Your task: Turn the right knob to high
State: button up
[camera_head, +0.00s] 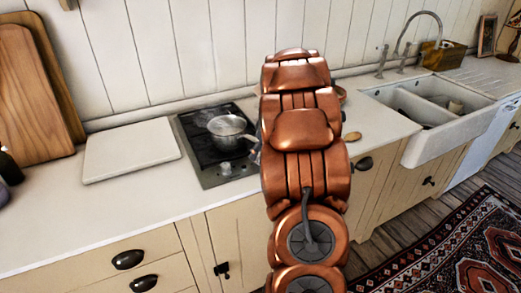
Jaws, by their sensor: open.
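The black-topped hob (194,150) with a steel front strip is set in the worktop, left of my copper arm. The rest of the gripper is hidden. I cannot tell whether it touches a knob.
A steel saucepan (229,130) stands on the hob, its handle pointing right towards my arm. A white board (130,151) lies to the left, and wooden boards (32,95) lean on the wall. A wooden spoon (352,137) and the white sink (432,118) are to the right.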

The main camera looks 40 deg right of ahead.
jog(key=shift+w+f, duration=0.15)
jog(key=shift+f, duration=0.2)
grip_shut()
dwell(0.3)
jog(key=shift+f+b, duration=0.1)
jog(key=shift+b, duration=0.25)
